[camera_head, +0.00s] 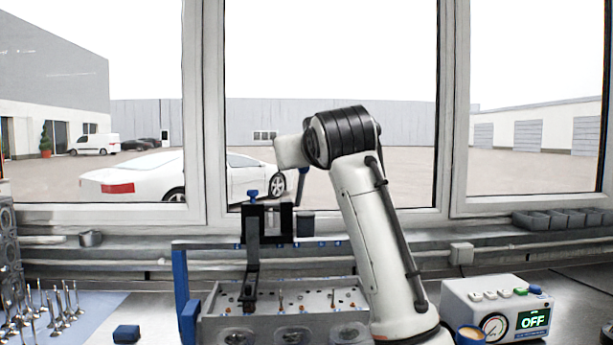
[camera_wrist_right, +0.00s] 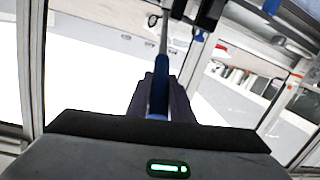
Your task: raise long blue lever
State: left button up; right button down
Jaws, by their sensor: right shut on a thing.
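The long blue lever (camera_wrist_right: 158,92) runs between the fingers of my right gripper (camera_wrist_right: 160,105) in the right wrist view. In the head view a short stretch of the lever (camera_head: 302,182) shows below my right wrist, standing nearly upright above the black fixture (camera_head: 252,245). My right gripper is shut on the lever; in the head view its fingers are mostly hidden behind my arm. The fixture stands over a grey cylinder head (camera_head: 285,312) in a blue-framed stand (camera_head: 181,280). My left gripper is in neither view.
Several valves (camera_head: 60,305) stand at the left. A small blue block (camera_head: 126,334) lies on the bench. A control box (camera_head: 497,308) reading OFF and a gauge are at the right. Grey bins (camera_head: 562,218) sit on the windowsill.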

jog(key=shift+w+r+g, duration=0.3)
jog(key=shift+w+r, duration=0.15)
jog(key=shift+r, duration=0.15)
jog(key=shift+w+r+g, duration=0.3)
jog(key=shift+w+r, duration=0.1)
jog(key=shift+r, duration=0.2)
jog(key=c, duration=1.6)
grip_release()
jog(key=shift+o, duration=0.2)
jog(key=a+b+v, duration=0.1)
jog(key=b+v, duration=0.2)
jog(key=v, duration=0.7)
jog(key=shift+d+b, duration=0.4)
jog(key=shift+d, duration=0.05)
jog(key=shift+s+r, duration=0.1)
jog(key=shift+s, duration=0.05)
